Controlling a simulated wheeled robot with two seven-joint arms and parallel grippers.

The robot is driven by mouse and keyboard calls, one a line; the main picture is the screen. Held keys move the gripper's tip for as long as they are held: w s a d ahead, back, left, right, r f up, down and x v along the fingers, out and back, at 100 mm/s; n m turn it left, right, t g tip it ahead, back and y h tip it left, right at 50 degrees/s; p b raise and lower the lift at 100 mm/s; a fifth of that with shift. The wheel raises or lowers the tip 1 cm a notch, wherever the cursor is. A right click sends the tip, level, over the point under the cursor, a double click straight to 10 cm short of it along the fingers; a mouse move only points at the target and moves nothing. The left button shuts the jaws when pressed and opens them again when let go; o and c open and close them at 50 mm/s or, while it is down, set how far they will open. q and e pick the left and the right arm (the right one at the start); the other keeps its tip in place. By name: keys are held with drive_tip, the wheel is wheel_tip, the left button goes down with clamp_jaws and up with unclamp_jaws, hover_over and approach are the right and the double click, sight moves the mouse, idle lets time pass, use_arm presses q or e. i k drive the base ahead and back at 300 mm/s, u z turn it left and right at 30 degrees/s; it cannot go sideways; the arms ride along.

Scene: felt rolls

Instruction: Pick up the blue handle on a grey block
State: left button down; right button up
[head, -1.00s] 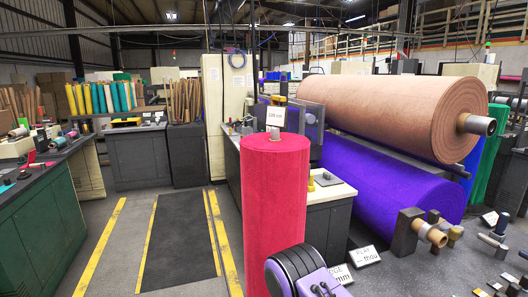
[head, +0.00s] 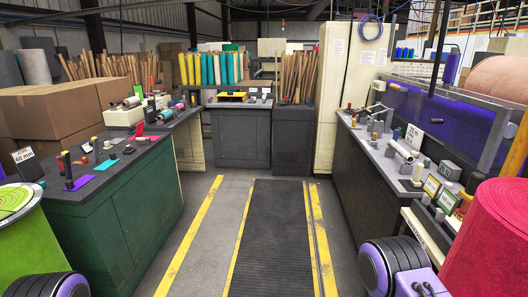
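I cannot clearly make out a blue handle on a grey block. Small blocks and tools stand on the right-hand bench (head: 352,170) and on the green-fronted left-hand bench (head: 125,200), too small to tell apart surely. Neither of my grippers shows; only dark, purple-trimmed parts of my arms come in at the bottom left and bottom right.
A dark mat (head: 270,235) between yellow floor lines leaves a clear aisle to the back bench (head: 240,135). A red felt roll (head: 492,235) stands close at the right, a green roll (head: 35,250) at the left. Cardboard boxes (head: 50,115) stand behind the left bench.

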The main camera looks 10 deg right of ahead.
sight(396, 131)
drive_tip(key=i, duration=2.55)
drive_tip(key=z, duration=1.05)
